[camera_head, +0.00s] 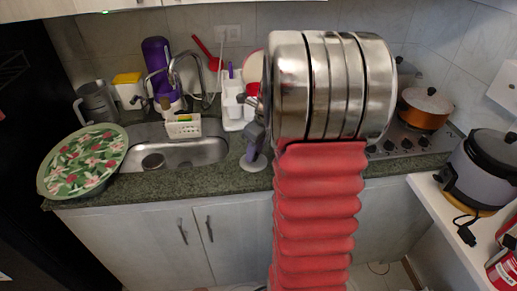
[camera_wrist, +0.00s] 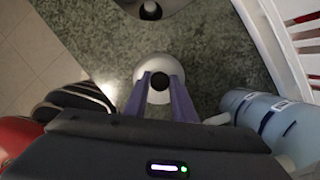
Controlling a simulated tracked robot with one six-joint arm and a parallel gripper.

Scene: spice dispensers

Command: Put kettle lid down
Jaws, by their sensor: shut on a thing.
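My gripper (camera_head: 255,134) points down over the green-black counter, just right of the sink. It is shut on the kettle lid, a small round white lid (camera_head: 254,162) with a dark knob. In the wrist view, both purple-grey fingers (camera_wrist: 158,86) close in on the knob from either side, and the white lid (camera_wrist: 152,64) shows around it. The lid is flat and at or very close to the counter; I cannot tell whether it touches. A grey jug-like vessel with a handle (camera_head: 96,101), possibly the kettle, stands at the back left.
The sink (camera_head: 190,153) lies left of the lid, with a small white basket (camera_head: 183,126) at its back. A white rack (camera_head: 232,114) stands behind the lid. A green floral tray (camera_head: 84,160) sits far left. The counter's front edge (camera_head: 215,187) is close by.

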